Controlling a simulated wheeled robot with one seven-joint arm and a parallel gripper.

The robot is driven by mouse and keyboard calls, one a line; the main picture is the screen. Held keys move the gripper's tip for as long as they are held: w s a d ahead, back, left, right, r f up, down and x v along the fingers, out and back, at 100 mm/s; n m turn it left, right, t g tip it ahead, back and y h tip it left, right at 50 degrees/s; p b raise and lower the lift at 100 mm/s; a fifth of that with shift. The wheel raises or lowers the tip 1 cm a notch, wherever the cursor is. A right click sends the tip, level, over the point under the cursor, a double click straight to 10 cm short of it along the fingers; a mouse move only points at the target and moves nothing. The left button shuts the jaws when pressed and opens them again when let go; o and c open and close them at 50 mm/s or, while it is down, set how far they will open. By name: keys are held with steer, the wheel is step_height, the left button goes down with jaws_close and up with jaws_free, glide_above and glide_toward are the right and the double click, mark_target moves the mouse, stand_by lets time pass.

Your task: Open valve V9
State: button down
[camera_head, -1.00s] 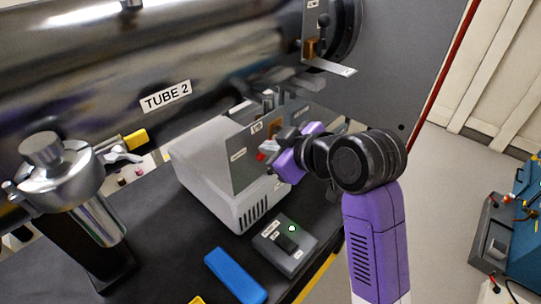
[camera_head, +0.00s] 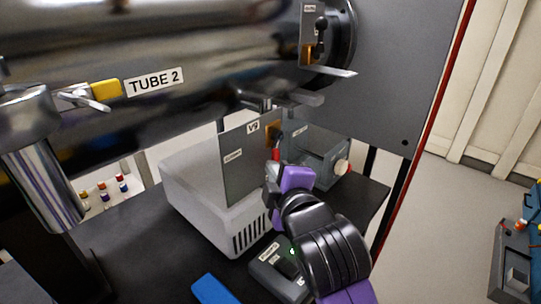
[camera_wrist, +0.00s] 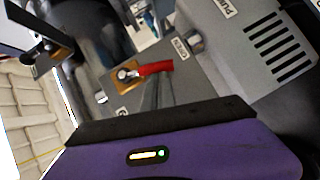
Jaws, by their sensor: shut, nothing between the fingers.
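The V9 valve sits on a grey plate (camera_head: 240,180) under the big tube, with a "V9" label at its top. Its brass mount (camera_head: 273,130) carries a red lever (camera_head: 276,154), which points down from the mount in the head view. In the wrist view the red lever (camera_wrist: 155,68) extends right from the brass mount (camera_wrist: 125,76). Small labels flank the lever, one at the plate's left and one to its right. My gripper (camera_head: 271,172) is shut and empty, just below the lever. Its fingertips (camera_wrist: 160,92) look close to the lever; I cannot tell whether they touch.
The steel tube (camera_head: 200,50) marked "TUBE 2" hangs overhead. A small control box (camera_head: 268,278) and blue object (camera_head: 215,290) lie below.

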steer(key=shift+w+d+f+n+t+b, duration=0.35)
steer(key=shift+n+t+b, duration=0.35)
steer(key=shift+b, duration=0.35)
steer(key=shift+w+d+f+n+t+b, duration=0.2)
steer(key=shift+w+f+n+t+b, duration=0.25)
steer(key=shift+n+b, duration=0.45)
